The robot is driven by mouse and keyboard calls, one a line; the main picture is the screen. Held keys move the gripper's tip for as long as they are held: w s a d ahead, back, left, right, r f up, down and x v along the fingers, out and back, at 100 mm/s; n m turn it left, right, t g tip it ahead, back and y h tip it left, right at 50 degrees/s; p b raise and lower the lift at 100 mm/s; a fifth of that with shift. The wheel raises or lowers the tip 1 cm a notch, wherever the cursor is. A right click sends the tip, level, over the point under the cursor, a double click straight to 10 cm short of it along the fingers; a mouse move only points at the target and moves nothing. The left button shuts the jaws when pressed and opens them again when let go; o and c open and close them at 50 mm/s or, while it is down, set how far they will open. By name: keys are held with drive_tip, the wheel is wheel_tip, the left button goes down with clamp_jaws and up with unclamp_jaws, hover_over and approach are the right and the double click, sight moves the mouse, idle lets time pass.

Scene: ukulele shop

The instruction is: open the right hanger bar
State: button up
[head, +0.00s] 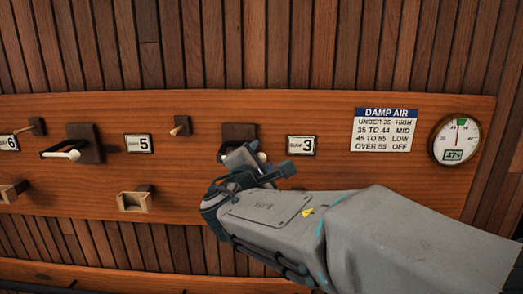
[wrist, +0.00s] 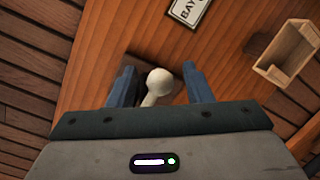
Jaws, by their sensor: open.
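The right hanger bar has a dark mounting block (head: 239,130) on the orange wooden board, left of the label reading 3. Its pale rounded end (head: 262,157) shows past my gripper (head: 259,165), which hides most of the bar. In the wrist view, the pale knob (wrist: 158,82) and its short stem sit between the two blue fingers of my gripper (wrist: 158,70).
The label 3 (head: 301,145) is right of the bar. A damp air sign (head: 384,130) and a round gauge (head: 454,139) showing 47 are farther right. A small wooden box (head: 135,201) and a peg (head: 180,126) stick out on the left; a wooden box (wrist: 285,48) shows in the wrist view.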

drive_tip(key=shift+x, duration=1)
clamp_jaws()
